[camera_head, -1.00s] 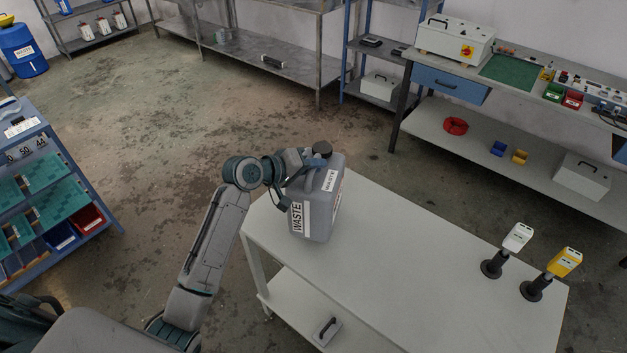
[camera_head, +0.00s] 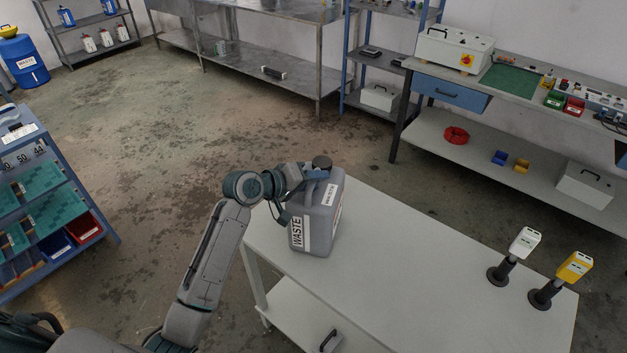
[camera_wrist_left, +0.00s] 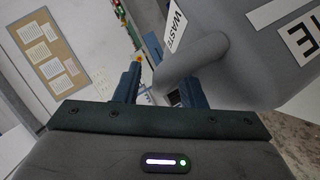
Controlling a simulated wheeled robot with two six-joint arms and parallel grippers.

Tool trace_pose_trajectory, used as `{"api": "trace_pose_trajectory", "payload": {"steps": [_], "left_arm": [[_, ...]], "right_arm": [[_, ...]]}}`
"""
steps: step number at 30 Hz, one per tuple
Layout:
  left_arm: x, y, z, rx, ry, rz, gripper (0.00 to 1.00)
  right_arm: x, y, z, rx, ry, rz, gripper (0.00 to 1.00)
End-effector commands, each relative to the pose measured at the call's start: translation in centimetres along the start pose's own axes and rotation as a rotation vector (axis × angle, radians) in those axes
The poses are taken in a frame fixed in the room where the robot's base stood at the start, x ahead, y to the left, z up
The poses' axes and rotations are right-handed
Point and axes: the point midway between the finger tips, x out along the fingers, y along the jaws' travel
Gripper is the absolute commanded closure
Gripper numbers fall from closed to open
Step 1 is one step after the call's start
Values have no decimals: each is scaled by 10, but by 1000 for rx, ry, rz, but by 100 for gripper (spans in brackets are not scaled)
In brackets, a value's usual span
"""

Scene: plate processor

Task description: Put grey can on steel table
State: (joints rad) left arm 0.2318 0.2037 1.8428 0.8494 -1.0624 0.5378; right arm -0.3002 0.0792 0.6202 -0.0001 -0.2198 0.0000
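The grey can (camera_head: 322,222), with a black cap and white WASTE labels, stands upright on a light grey table (camera_head: 400,260). In the left wrist view its grey body (camera_wrist_left: 240,60) and curved handle fill the upper right. My left gripper (camera_head: 312,172) is at the can's top by the handle. In the left wrist view the left gripper's fingers (camera_wrist_left: 160,85) are apart, with the handle in front of the right finger and a gap on the other side. The steel table (camera_head: 295,11) stands at the back wall. My right gripper is not in view.
A blue rack (camera_head: 85,200) is at the left. A workbench (camera_head: 520,85) is at the back right. Open floor (camera_head: 200,120) lies between.

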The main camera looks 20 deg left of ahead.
Motion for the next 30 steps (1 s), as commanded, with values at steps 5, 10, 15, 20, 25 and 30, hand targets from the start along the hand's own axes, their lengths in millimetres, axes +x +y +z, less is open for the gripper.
{"api": "trace_pose_trajectory", "payload": {"steps": [5, 10, 15, 20, 25, 30], "left_arm": [[-1, 2, -1, 0, -1, -2, 62], [-20, -2, 0, 3, 0, -4, 62], [-51, -2, 0, 6, 1, -5, 62], [-77, -2, -1, 5, 1, -5, 62], [-99, -1, -1, 4, -1, -4, 62], [-113, 0, -1, 2, -1, -3, 62]], "right_arm": [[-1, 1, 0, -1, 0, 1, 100], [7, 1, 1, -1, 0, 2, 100], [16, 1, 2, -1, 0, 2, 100], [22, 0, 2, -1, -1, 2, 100], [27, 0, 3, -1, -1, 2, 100], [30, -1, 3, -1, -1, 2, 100]]}}
